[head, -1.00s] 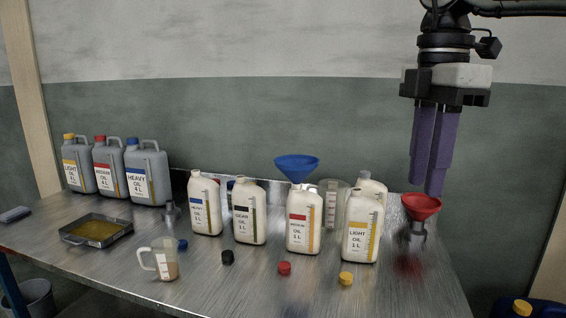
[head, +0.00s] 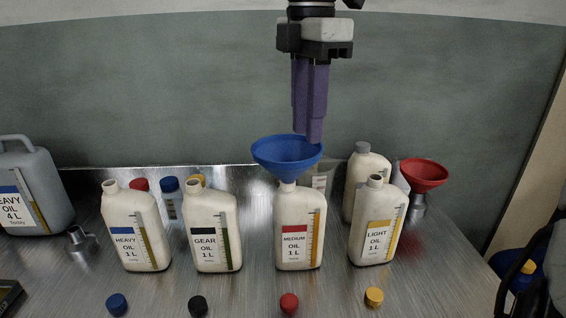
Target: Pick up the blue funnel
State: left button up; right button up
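The blue funnel (head: 287,152) is upright, its wide rim up, lined up with the neck of the white medium-oil bottle with the red label (head: 295,238). Its lower end meets the bottle's neck in the picture; whether the spout is inside is hidden. My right gripper (head: 310,138) points down, its purple fingers over the funnel's right part. The fingertips overlap the back of the rim in the picture; contact is unclear. The two fingers overlap from this angle, so their gap cannot be judged. My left gripper is out of view.
White bottles of heavy (head: 137,232), gear (head: 214,235) and light oil (head: 378,228) stand beside it. A red funnel (head: 424,174) is at the right, a grey can (head: 30,190) at the left. Several loose caps lie in front. A clear container (head: 320,180) stands behind.

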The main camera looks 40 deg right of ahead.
aim_at(288, 171)
jog(key=f, duration=0.6)
jog(key=shift+w+d, duration=0.15)
jog(key=shift+w, duration=0.15)
grip_shut()
